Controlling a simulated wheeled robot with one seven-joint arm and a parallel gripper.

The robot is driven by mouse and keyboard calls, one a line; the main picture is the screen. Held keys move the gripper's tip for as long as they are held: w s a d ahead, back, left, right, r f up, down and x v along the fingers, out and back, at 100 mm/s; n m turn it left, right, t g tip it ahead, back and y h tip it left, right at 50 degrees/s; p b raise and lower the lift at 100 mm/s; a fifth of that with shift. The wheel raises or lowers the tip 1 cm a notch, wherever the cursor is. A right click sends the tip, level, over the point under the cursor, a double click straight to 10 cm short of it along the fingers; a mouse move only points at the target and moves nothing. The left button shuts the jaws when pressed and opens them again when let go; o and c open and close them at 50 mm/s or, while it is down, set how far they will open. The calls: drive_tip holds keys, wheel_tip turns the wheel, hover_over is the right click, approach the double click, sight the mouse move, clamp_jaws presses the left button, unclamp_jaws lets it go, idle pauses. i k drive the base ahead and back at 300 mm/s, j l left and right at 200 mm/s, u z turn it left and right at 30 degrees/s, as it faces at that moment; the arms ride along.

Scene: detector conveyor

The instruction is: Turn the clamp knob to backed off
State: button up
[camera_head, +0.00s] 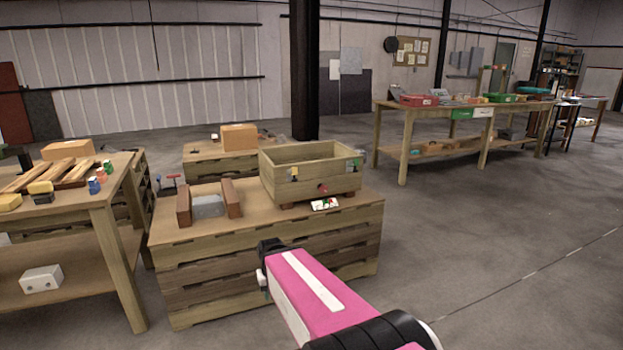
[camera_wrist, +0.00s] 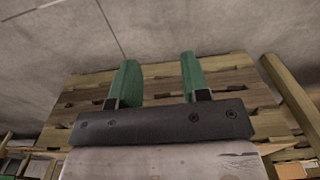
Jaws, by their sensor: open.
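A small red knob-like part (camera_head: 322,188) shows low on the front of a wooden box (camera_head: 310,183) on the near crate stack. In the head view my pink arm reaches towards the front of the stack, and the fingers are mostly hidden there.
Two brown blocks flank a grey piece (camera_head: 208,207) on the stack top. A small marked card (camera_head: 325,204) lies below the box. A workbench (camera_head: 70,210) with wood strips stands close on the left. A long table (camera_head: 405,110) stands at back right. The floor to the right is clear.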

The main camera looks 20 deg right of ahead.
sight(323, 189)
drive_tip(key=i+j+z, duration=0.1)
drive_tip(key=i+j, duration=0.15)
drive_tip(key=i, duration=0.25)
drive_tip(key=i+j, duration=0.25)
drive_tip(key=i, duration=0.3)
drive_tip(key=l+z, duration=0.05)
